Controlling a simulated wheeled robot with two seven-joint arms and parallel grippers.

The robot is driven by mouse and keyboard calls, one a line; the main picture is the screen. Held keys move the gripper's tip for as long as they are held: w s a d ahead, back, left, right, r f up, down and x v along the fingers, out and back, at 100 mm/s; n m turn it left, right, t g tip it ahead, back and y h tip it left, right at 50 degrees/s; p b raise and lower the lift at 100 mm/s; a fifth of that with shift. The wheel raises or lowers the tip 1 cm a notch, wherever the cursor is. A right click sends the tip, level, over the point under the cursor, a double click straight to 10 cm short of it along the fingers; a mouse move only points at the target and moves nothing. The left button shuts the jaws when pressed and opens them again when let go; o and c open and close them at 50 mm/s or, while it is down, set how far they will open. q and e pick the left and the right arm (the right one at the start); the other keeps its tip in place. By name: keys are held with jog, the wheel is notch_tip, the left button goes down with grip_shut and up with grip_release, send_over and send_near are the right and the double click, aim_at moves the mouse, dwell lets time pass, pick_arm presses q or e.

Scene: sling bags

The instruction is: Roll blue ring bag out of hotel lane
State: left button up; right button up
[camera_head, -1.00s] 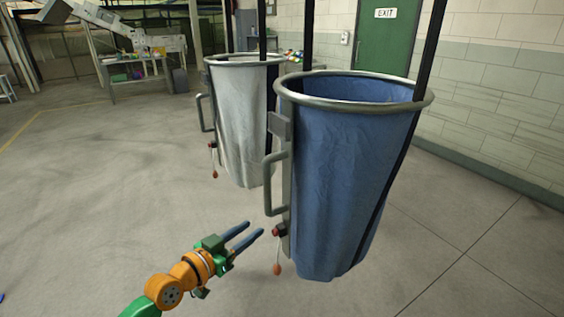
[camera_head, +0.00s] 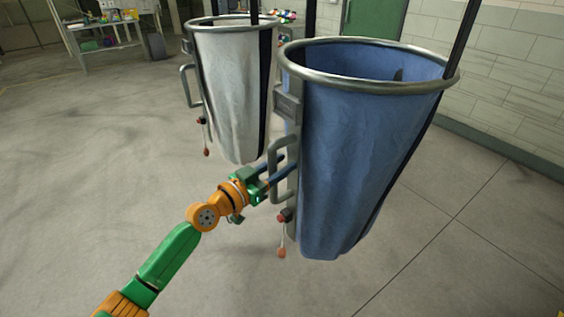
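The blue ring bag (camera_head: 360,150) hangs from a grey metal ring at right of centre, with a grey side handle (camera_head: 276,170) on its left. Below the handle are a small red fitting and an orange pull. My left gripper (camera_head: 279,168) is at this handle. Its two dark fingers are apart, one on each side of the handle's upright bar; whether they touch it I cannot tell. My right gripper is not in view.
A white ring bag (camera_head: 232,90) with its own handle hangs close behind, to the left. Dark upright posts stand by both rings. A table with items (camera_head: 105,35) is far back left. A block wall is at right. The floor at left is clear.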

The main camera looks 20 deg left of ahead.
pick_arm(q)
jog(key=shift+d, duration=0.1)
grip_shut()
dwell(1.4)
